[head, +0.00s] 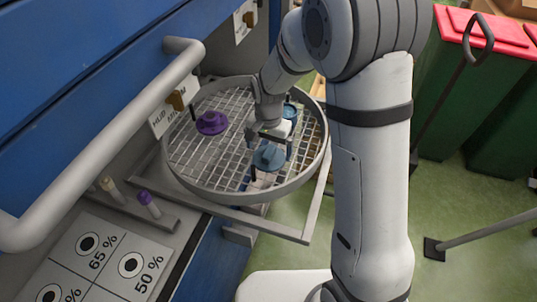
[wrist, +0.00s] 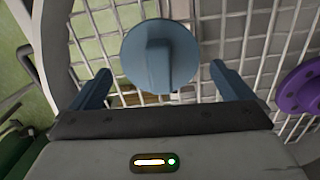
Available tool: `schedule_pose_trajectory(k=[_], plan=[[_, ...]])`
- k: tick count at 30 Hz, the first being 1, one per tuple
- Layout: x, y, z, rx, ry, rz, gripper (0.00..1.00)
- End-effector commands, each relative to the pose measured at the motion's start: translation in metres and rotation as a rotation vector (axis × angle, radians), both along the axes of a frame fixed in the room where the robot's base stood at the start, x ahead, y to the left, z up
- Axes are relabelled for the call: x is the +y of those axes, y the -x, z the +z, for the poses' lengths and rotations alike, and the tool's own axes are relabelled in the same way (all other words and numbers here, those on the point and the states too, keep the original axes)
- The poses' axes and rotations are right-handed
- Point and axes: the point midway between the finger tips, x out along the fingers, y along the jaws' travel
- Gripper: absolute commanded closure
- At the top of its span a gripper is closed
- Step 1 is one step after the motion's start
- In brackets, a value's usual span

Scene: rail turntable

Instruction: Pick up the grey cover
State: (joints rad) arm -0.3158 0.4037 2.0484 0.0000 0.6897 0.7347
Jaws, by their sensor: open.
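A round blue-grey cover (head: 268,157) with a raised bar handle lies on the wire mesh of the round turntable tray (head: 317,172); it is the closest to grey of the covers I see. In the wrist view the same cover (wrist: 134,50) lies between my fingers, its handle running up and down the picture. My gripper (head: 271,163) is open, one finger on each side of the cover. In the wrist view my gripper (wrist: 160,75) shows a gap between each finger and the handle. Nothing is held.
A purple cover (head: 211,122) lies on the mesh to the left and shows at the right edge of the wrist view (wrist: 301,88). A teal round thing (head: 290,110) is partly hidden behind my gripper. A thick grey rail (head: 110,135) runs along the blue cabinet on the left.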

Motion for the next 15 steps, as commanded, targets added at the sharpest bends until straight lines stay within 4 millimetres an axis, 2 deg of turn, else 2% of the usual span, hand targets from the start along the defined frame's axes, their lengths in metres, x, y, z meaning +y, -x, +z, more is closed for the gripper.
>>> schedule_pose_trajectory(k=[3, 6, 13, 15], plan=[[0.000, 0.000, -0.017, 0.004, 0.001, 0.000, 0.00], [0.000, 0.000, -0.024, 0.001, 0.001, 0.000, 0.00], [0.000, 0.000, -0.025, 0.000, 0.000, 0.000, 0.00], [-0.001, 0.000, -0.025, 0.000, 0.000, -0.001, 0.05]])
